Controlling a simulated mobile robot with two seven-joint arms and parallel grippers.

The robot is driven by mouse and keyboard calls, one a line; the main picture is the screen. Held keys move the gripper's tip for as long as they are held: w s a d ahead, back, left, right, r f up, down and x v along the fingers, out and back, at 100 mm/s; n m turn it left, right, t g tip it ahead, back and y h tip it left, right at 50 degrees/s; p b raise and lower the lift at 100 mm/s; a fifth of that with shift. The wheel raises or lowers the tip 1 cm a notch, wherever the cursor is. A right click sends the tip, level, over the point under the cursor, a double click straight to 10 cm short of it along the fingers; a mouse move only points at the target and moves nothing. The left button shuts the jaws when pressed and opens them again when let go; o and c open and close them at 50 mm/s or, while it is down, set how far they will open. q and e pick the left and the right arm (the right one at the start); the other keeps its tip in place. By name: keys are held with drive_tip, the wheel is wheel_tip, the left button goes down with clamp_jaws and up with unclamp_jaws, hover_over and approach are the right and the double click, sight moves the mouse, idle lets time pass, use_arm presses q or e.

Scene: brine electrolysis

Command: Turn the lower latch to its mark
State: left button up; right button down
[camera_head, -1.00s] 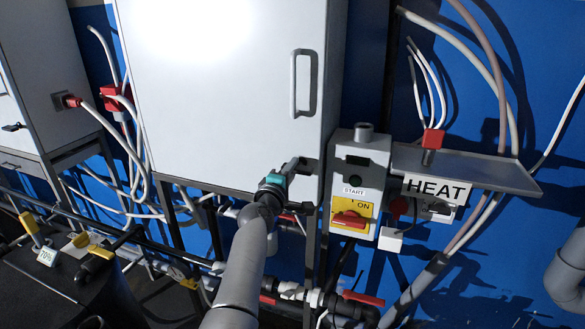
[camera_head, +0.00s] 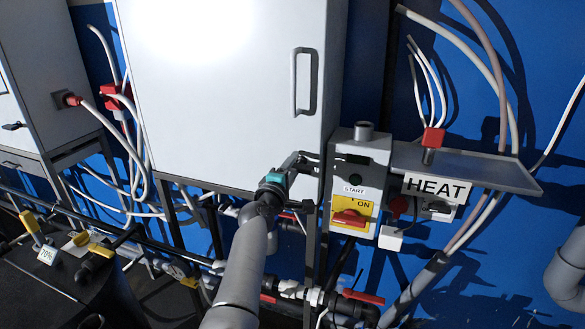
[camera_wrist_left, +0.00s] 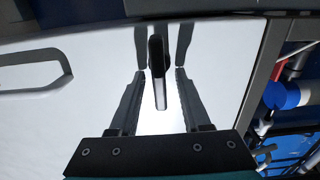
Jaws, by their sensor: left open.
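The lower latch (camera_wrist_left: 158,72) is a narrow dark handle with a lighter grey end, on the pale cabinet door (camera_head: 225,95). In the left wrist view it stands lengthwise between the fingers of my left gripper (camera_wrist_left: 160,80), with a gap on each side. The left gripper (camera_head: 302,162) is open at the lower right corner of the door in the head view. There its fingers largely hide the latch. The latch's mark cannot be made out. My right gripper is not in view.
A door handle (camera_head: 305,82) sits above the gripper. To the right are a switch box (camera_head: 376,150) with a red knob (camera_head: 350,218) and a shelf (camera_head: 465,168) with a HEAT sign (camera_head: 436,187). Pipes with a red-handled valve (camera_head: 362,297) run below.

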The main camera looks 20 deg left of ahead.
sight(291, 170)
use_arm(q)
drive_tip(key=shift+s+p, duration=0.5)
drive_tip(key=shift+s, duration=0.05)
drive_tip(key=s+p, duration=0.3)
drive_tip(key=s, duration=0.3)
drive_tip(key=shift+a, duration=0.15)
drive_tip(key=s, duration=0.8)
drive_tip(key=shift+p, duration=0.35)
drive_tip(key=shift+a, duration=0.15)
